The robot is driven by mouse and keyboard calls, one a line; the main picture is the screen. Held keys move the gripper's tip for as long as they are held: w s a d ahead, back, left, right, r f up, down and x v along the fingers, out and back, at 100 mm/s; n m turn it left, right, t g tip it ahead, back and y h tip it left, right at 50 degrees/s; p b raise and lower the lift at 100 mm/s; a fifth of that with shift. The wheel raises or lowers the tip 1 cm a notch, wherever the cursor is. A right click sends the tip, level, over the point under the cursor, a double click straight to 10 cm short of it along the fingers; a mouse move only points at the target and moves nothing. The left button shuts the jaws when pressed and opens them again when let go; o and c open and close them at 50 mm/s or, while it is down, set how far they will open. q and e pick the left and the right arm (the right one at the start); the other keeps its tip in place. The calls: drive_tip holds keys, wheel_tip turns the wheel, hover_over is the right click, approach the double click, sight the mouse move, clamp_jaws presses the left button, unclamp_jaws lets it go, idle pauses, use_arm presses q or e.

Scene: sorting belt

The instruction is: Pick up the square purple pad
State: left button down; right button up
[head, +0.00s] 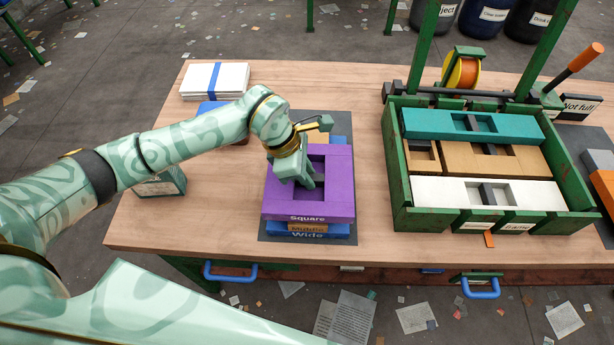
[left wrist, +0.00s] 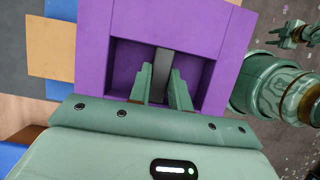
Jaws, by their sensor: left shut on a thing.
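The square purple pad (head: 340,190), labelled "Square", lies flat on top of a stack, above an orange pad (head: 307,228) and a blue pad labelled "Wide" (head: 310,237). It is a thick slab with a square recess. My left gripper (head: 311,184) reaches down into the recess. In the left wrist view the purple pad (left wrist: 217,20) fills the middle, and my left fingers (left wrist: 162,88) are shut on the grey bar across its recess. Something like my right gripper (left wrist: 296,33) shows small at that view's upper right; its jaws are unclear.
A green crate (head: 398,195) right of the stack holds teal, tan and white pads. A paper stack with a blue band (head: 237,80) lies at the back left. An orange-handled lever (head: 570,68) stands at the back right. Bare wood lies between stack and crate.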

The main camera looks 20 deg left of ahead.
use_arm(q)
drive_tip(key=s+d+r+p, duration=0.3)
drive_tip(key=s+d+r, duration=0.6)
drive_tip(key=s+r, duration=0.1)
drive_tip(key=shift+d+r+p, duration=0.35)
drive_tip(key=shift+r+p, duration=0.05)
drive_tip(key=shift+r, duration=0.2)
drive_tip(key=shift+s, duration=0.1)
